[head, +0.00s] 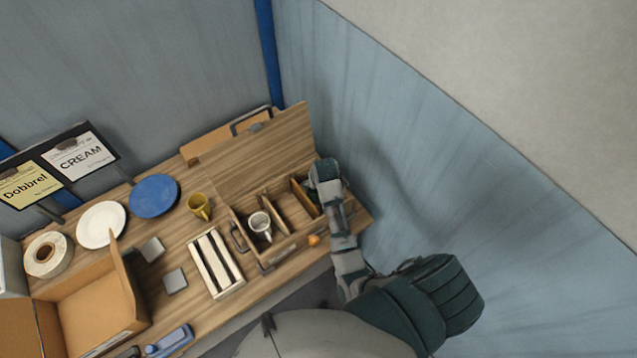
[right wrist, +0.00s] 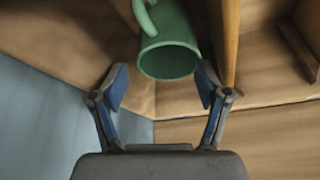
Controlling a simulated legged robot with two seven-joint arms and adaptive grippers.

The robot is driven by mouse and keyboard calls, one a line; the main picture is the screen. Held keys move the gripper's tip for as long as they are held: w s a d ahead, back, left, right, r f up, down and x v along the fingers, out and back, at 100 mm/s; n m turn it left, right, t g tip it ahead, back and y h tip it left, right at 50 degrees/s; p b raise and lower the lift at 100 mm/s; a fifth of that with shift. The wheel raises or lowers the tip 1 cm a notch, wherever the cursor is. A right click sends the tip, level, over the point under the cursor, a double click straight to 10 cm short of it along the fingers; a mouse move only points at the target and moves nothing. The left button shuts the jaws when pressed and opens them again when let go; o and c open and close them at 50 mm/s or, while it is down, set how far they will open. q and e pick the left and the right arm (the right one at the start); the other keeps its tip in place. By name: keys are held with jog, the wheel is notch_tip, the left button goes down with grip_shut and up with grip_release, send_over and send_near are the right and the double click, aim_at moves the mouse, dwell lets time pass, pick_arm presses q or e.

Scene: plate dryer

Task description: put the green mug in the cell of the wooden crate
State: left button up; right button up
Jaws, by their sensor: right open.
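The green mug (right wrist: 168,50) shows in the right wrist view, its open mouth facing the camera and its handle toward the upper left. It appears inside the crate's right end, beside a wooden divider (right wrist: 230,45). In the head view my right arm mostly hides it. The wooden crate (head: 286,248) has several cells; a white mug (head: 260,224) stands in the left one, and a middle cell looks empty. My right gripper (right wrist: 162,84) is open, its fingers on either side of the mug's mouth, not visibly closed on it. My left gripper is not in view.
A small orange object (head: 314,240) lies by the crate's front. A wall rises close on the right.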

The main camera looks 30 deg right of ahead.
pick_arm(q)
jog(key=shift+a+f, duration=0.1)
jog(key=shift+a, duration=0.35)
pick_arm(e)
jog(key=v, duration=1.3)
jog(key=shift+w+a+r, duration=0.15)
jog(key=shift+w+a, duration=0.05)
jog(key=shift+a, duration=0.1)
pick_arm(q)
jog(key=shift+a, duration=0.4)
pick_arm(e)
jog(key=shift+a, duration=0.25)
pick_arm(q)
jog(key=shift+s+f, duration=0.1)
pick_arm(e)
jog(key=shift+s, duration=0.1)
